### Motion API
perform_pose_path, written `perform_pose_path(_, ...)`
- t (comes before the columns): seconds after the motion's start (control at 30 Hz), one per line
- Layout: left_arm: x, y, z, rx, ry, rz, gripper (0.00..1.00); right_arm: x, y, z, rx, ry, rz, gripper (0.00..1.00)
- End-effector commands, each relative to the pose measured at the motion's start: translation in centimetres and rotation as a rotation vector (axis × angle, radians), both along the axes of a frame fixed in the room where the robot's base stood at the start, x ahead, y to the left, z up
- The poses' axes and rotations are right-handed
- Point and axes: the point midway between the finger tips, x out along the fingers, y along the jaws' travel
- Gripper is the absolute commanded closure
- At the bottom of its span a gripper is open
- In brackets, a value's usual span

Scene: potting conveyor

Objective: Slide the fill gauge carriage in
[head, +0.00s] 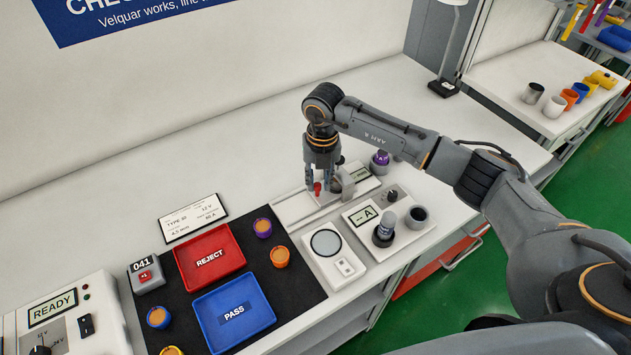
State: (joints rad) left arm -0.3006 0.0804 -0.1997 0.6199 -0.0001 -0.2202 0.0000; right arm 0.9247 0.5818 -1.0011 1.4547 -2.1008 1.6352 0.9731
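The fill gauge (297,207) is a pale rail on the bench, running from lower left up to the right, with a small display at its right end (361,173). Its grey carriage (345,181) sits on the rail toward the right, partly hidden by my gripper. A small red knob (317,189) shows at the fingertips. My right gripper (321,185) points down over the rail with its fingers at the red knob. Whether they are closed on it or only beside it cannot be told. My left gripper is not in view.
In front are a round-lens device (326,243) and a panel with dark cylinders (384,233). A purple-topped item (380,160) stands to the right. Red (209,257) and blue (233,313) trays lie on a black mat at left. The bench behind the rail is clear.

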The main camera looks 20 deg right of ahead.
Motion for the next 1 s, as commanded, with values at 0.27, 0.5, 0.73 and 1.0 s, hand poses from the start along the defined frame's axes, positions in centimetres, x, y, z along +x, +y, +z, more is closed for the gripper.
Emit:
perform_pose_path(0.27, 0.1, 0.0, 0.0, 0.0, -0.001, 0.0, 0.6, 0.0, 0.0, 0.0, 0.001, 0.002, 0.0, 0.59)
perform_pose_path(0.5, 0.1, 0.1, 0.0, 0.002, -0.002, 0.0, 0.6, -0.1, 0.1, 0.0, 0.002, 0.002, 0.001, 0.59)
perform_pose_path(0.73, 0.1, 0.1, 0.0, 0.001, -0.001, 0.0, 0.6, 0.0, 0.0, 2.6, 0.001, -0.003, 0.001, 0.59)
perform_pose_path(1.0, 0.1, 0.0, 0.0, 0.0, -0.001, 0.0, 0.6, 0.0, -0.2, 8.4, 0.001, -0.003, 0.001, 0.59)
